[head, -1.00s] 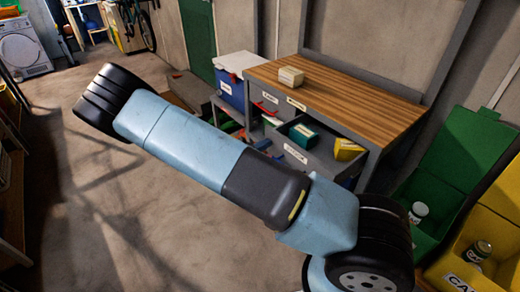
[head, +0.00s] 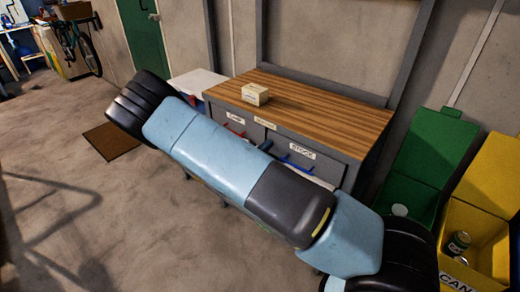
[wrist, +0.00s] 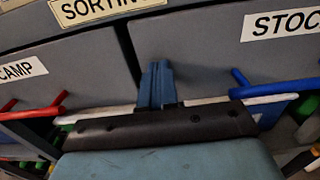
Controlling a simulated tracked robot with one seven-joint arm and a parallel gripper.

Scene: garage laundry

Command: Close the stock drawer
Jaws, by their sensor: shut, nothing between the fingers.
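The stock drawer (head: 303,160), grey with a white STOCK label and a blue handle (head: 292,163), is at the right under the workbench top. Its front looks about level with the camp drawer front (head: 236,124), and no inside shows. In the wrist view the stock drawer front (wrist: 235,65) is at the right, with its blue handle (wrist: 262,100) low down. My gripper (wrist: 157,75) is shut and empty, its fingers upright between the two drawer labels, left of the blue handle. I cannot tell whether it touches a front. My arm hides part of the drawers in the head view.
A small cream box (head: 255,94) stands on the wooden workbench top (head: 320,108). A green bin (head: 425,160) and a yellow bin (head: 488,215) stand to the right. A brown mat (head: 110,140) lies on the floor at the left.

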